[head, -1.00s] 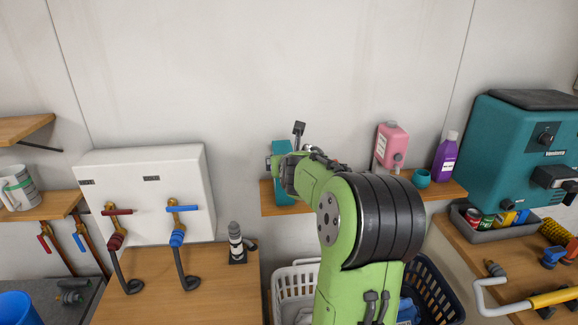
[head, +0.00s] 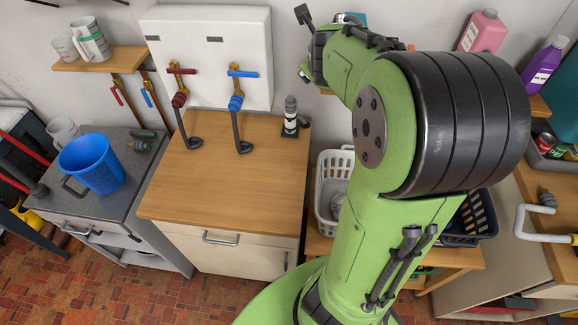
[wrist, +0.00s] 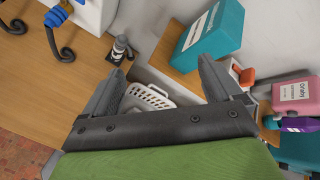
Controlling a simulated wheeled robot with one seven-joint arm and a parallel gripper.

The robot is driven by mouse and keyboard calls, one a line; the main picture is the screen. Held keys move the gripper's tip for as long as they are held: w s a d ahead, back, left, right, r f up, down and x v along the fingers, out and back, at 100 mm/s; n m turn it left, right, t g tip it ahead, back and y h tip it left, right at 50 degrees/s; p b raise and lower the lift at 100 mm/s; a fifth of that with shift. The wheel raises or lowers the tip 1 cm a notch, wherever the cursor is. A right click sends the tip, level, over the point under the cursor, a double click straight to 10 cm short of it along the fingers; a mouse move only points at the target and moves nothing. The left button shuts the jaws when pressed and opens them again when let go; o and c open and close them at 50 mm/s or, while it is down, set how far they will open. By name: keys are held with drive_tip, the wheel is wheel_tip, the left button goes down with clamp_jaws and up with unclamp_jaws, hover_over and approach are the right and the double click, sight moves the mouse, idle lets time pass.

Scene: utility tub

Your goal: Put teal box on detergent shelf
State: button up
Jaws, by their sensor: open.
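The teal box (wrist: 208,38) has a white label and sits at the left end of the wooden detergent shelf (wrist: 178,80) in the wrist view. In the head view only a small part of the teal box (head: 356,18) shows above my arm. The detergent shelf (head: 541,106) is also mostly covered there. My gripper (wrist: 163,66) is open, with nothing between its fingers. In the wrist view the box appears beyond the right fingertip, outside the jaws. The fingers are not clearly seen in the head view.
A pink bottle (head: 482,32) and a purple bottle (head: 544,66) stand on the shelf's right part. A white basket (head: 331,180) is below. A black-and-white object (head: 290,118) stands on the wooden counter (head: 225,190), whose front is clear. A blue bucket (head: 92,163) is left.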

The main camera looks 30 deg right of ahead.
drive_tip(key=s+a+n+g+y, duration=0.1)
drive_tip(key=s+a+n, duration=0.2)
drive_tip(key=a+n, duration=0.65)
drive_tip(key=s+a+f+n+g+y, duration=0.1)
drive_tip(key=s+a+f+n+y, duration=0.1)
drive_tip(key=s+a+n, duration=0.5)
drive_tip(key=s+a+f+n+g+y, duration=0.1)
drive_tip(key=s+a+f+n+y, duration=0.1)
drive_tip(key=s+a+n, duration=0.5)
drive_tip(key=s+n+y, duration=0.1)
drive_tip(key=s+n, duration=0.4)
drive_tip(key=n, duration=0.6)
drive_tip(key=shift+s+a+g, duration=0.3)
drive_tip(key=shift+s+a, duration=0.05)
drive_tip(key=shift+a, duration=0.05)
drive_tip(key=shift+a+f, duration=0.1)
wheel_tip(320, 180, down, 5)
drive_tip(key=b, duration=0.4)
drive_tip(key=shift+b, duration=0.35)
